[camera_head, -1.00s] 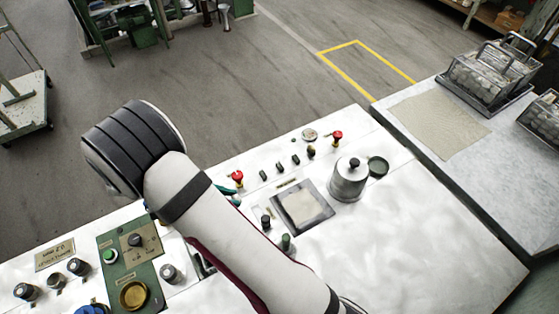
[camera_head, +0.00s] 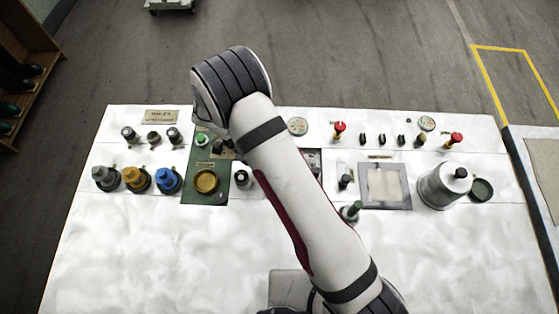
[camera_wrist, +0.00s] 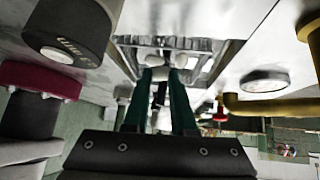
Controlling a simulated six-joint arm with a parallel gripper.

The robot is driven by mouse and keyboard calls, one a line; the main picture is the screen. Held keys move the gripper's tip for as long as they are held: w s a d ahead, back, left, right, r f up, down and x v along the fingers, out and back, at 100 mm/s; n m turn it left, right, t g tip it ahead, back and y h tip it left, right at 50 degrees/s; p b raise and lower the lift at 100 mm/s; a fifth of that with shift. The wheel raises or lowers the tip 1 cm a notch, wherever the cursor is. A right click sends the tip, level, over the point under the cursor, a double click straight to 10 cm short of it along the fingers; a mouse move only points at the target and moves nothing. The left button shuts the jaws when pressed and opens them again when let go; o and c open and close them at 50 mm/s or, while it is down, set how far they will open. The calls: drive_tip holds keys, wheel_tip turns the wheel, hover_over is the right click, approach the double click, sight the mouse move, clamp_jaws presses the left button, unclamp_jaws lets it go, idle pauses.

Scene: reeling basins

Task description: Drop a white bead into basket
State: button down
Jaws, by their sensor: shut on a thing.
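In the wrist view, my gripper (camera_wrist: 163,75) shows as two dark green fingers, close together. A small white rounded thing, which looks like a white bead (camera_wrist: 155,61), is at their tips, and the fingers appear shut on it. Another white rounded thing (camera_wrist: 180,61) is just to its right. Beyond the tips is a metal frame (camera_wrist: 215,46); I cannot tell if it is the basket. In the head view, my arm hides the gripper and the bead. No basket shows clearly there.
The white panel (camera_head: 200,255) carries blue (camera_head: 168,180), orange and grey knobs, red knobs, a brass dish (camera_head: 205,181) and a metal pot (camera_head: 443,187). A side table (camera_head: 540,165) is at the right edge. The panel's front left is clear.

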idle(0.3)
drive_tip(key=shift+c, duration=1.3)
unclamp_jaws()
wheel_tip(320, 180, up, 8)
idle(0.5)
drive_tip(key=s+d+r+n+g+y, duration=0.1)
drive_tip(key=s+d+r+n+y, duration=0.4)
drive_tip(key=r, duration=0.4)
drive_tip(key=s+d+r+n+t+y, duration=0.1)
drive_tip(key=s+r+n+y, duration=0.1)
drive_tip(key=s+n, duration=0.2)
drive_tip(key=s+d+r+n+t+y, duration=0.1)
drive_tip(key=s+r+n+t+y, duration=0.1)
drive_tip(key=s+n, duration=0.3)
drive_tip(key=s+y, duration=0.1)
drive_tip(key=s, duration=0.3)
drive_tip(key=shift+d+r, duration=0.15)
drive_tip(key=shift+d, duration=0.2)
